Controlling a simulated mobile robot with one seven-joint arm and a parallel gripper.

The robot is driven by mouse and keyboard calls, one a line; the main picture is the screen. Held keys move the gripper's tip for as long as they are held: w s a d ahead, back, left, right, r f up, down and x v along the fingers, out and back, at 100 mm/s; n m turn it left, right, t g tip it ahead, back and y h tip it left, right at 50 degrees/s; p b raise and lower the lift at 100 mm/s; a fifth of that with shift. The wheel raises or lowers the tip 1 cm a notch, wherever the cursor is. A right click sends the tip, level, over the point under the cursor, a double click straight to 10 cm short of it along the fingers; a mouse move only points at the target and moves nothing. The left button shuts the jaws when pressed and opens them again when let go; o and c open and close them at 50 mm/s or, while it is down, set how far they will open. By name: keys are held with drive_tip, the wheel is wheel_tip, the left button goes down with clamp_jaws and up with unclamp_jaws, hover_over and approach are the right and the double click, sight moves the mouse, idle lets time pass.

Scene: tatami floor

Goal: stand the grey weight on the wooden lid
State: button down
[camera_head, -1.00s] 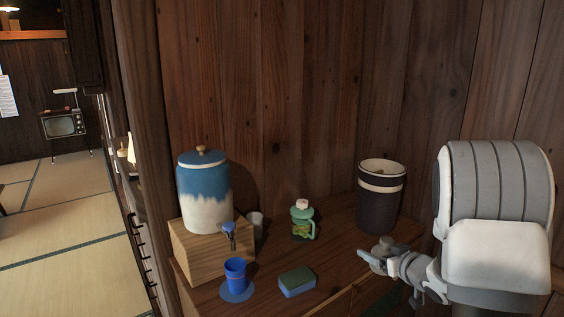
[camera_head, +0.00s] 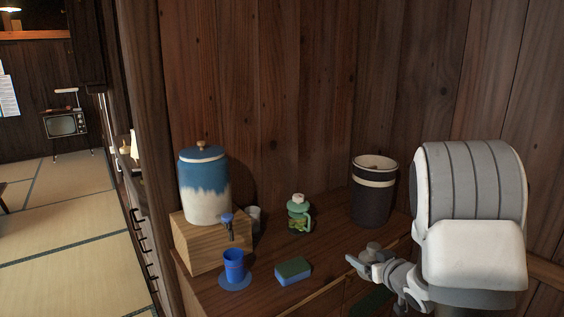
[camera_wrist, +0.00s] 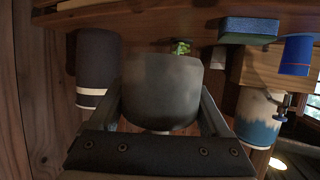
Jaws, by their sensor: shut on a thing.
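The grey weight (camera_wrist: 160,90) fills the middle of the wrist view, between the two fingers of my gripper (camera_wrist: 162,118). My gripper is shut on it. In the head view the weight (camera_head: 373,248) is small and partly covered by my gripper (camera_head: 368,260), which is in front of and below the dark crock. The wooden lid (camera_head: 375,162) shows as a pale disc at the top of the dark crock (camera_head: 371,205), which has a cream band. Nothing shows standing on the lid. In the wrist view the crock (camera_wrist: 97,60) is left of the weight, and its lid is not clearly seen.
A blue-and-white dispenser (camera_head: 204,190) stands on a wooden box (camera_head: 198,240) at left. A wooden wall rises close behind.

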drive_tip(key=s+a+f+m+h, duration=0.3)
drive_tip(key=s+a+f, duration=0.4)
drive_tip(key=a, duration=0.1)
wheel_tip(320, 180, up, 12)
drive_tip(key=p, duration=1.2)
drive_tip(key=shift+w+d+t, duration=0.15)
drive_tip(key=shift+w+t, duration=0.15)
drive_tip(key=shift+w, duration=0.05)
